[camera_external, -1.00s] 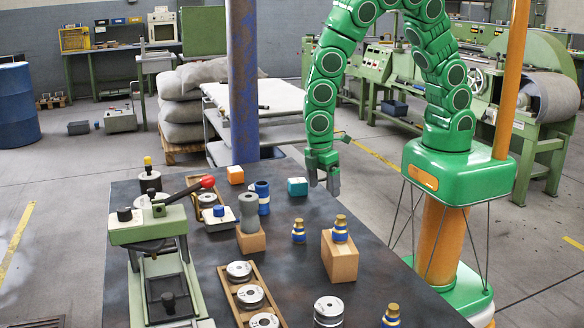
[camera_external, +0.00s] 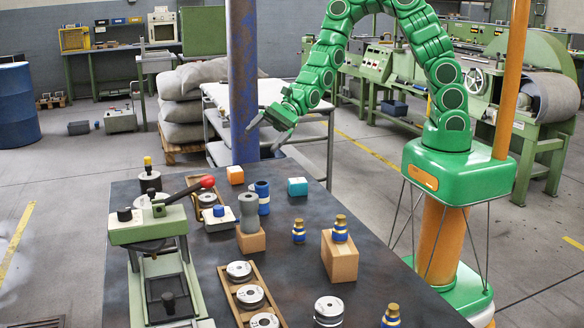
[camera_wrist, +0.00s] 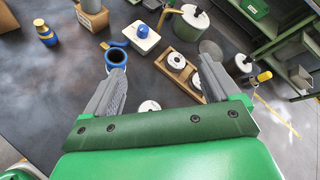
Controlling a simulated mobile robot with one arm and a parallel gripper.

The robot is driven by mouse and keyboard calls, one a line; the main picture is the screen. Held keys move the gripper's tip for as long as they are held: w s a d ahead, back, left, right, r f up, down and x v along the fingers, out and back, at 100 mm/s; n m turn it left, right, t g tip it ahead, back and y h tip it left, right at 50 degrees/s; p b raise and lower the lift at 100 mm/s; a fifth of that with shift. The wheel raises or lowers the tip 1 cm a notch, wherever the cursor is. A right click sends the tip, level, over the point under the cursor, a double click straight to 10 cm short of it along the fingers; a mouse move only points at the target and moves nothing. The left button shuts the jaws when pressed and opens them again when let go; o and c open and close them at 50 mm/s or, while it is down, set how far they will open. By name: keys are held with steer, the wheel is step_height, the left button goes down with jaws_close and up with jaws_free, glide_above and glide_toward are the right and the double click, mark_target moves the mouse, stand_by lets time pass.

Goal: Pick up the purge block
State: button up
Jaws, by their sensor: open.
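No label marks the purge block, and I cannot tell which block it is. The small blocks in the external view are an orange cube (camera_external: 235,175) at the table's far edge, a teal cube (camera_external: 297,187) to its right, and a white block with a blue knob (camera_external: 219,217). The white block also shows in the wrist view (camera_wrist: 143,40). I do not make out either cube there. My gripper (camera_external: 263,138) is open and empty, raised beyond the table's far edge, tilted to the left. Its spread fingers show in the wrist view (camera_wrist: 163,68).
A grey spool on a wooden block (camera_external: 251,241) and a blue cylinder (camera_external: 263,198) stand nearby. Brass-topped blue bottles (camera_external: 299,232), a wooden disc tray (camera_external: 229,289) and a lever press (camera_external: 150,232) occupy the dark table. A blue post (camera_external: 243,80) rises close behind my gripper.

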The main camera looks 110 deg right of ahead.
steer(key=s+d+r+m+t+h, duration=0.15)
steer(key=d+m+h, duration=0.35)
steer(key=d+m, duration=0.75)
steer(key=n, duration=0.1)
glide_toward(238, 169)
steer(key=w, duration=0.1)
steer(key=w+f, duration=0.1)
steer(key=shift+w+f+t, duration=0.15)
steer(key=shift+w+t, duration=0.1)
steer(key=shift+t, duration=0.1)
steer(key=shift+x, duration=1.15)
steer(key=shift+f+x, duration=0.25)
steer(key=shift+x, duration=1.95)
steer(key=shift+w+f, duration=0.1)
steer(key=shift+w, duration=0.35)
steer(key=c, duration=1.1)
